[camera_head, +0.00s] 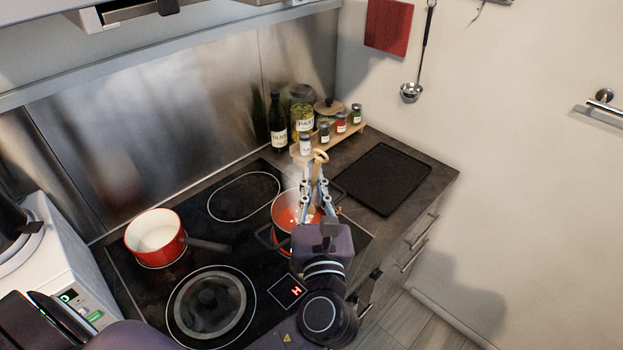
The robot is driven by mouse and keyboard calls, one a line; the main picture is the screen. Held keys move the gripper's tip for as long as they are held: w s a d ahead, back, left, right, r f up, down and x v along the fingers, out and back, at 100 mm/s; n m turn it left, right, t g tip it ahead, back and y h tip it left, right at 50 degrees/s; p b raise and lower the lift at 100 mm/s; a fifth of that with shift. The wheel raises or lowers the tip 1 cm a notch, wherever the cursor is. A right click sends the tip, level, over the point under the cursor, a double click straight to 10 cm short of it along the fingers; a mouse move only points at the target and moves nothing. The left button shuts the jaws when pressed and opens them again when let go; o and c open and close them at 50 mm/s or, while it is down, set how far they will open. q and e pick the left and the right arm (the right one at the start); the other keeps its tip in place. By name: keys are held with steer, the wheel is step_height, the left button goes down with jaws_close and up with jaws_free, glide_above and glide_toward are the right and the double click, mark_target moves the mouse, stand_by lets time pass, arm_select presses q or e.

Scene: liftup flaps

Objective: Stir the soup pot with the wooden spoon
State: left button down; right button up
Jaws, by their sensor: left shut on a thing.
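The soup pot (266,238) is red with dark handles and stands on the black cooktop, with orange-red soup inside. My left gripper (317,199) is over the pot's right side, shut on the wooden spoon (318,158). The spoon is roughly upright, its handle end showing above the fingers. Its lower end goes down toward the soup; the gripper and wrist hide the spoon's tip and part of the pot. My right gripper is not in view.
A glass lid (211,302) lies in front. Bottles and jars (303,120) stand behind the pot. A black board (382,178) lies on the right counter. A ladle (411,91) hangs on the wall.

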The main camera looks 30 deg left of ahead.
arm_select(q)
steer(key=shift+w+a+f, duration=0.1)
steer(key=shift+f, duration=0.35)
steer(key=shift+w+a+f+b, duration=0.15)
steer(key=shift+a+f+b, duration=0.05)
steer(key=shift+f, duration=0.3)
steer(key=shift+w+a+f+b, duration=0.15)
steer(key=shift+f+b, duration=0.05)
steer(key=shift+f, duration=0.25)
steer(key=shift+w+a+f+b, duration=0.2)
steer(key=shift+f+b, duration=0.1)
steer(key=shift+f, duration=0.3)
steer(key=shift+w+a+f+b, duration=0.1)
steer(key=shift+w+f+b, duration=0.2)
steer(key=shift+f, duration=0.35)
steer(key=shift+w+a+f+b, duration=0.15)
steer(key=shift+f+b, duration=0.2)
steer(key=shift+f, duration=0.25)
steer(key=shift+w+a+f+b, duration=0.2)
steer(key=shift+f+b, duration=0.1)
steer(key=shift+f, duration=0.25)
steer(key=shift+w+a+f+b, duration=0.15)
steer(key=shift+f+b, duration=0.15)
steer(key=shift+f, duration=0.3)
steer(key=shift+w+a+f+b, duration=0.2)
steer(key=shift+f+b, duration=0.1)
steer(key=shift+f, duration=0.25)
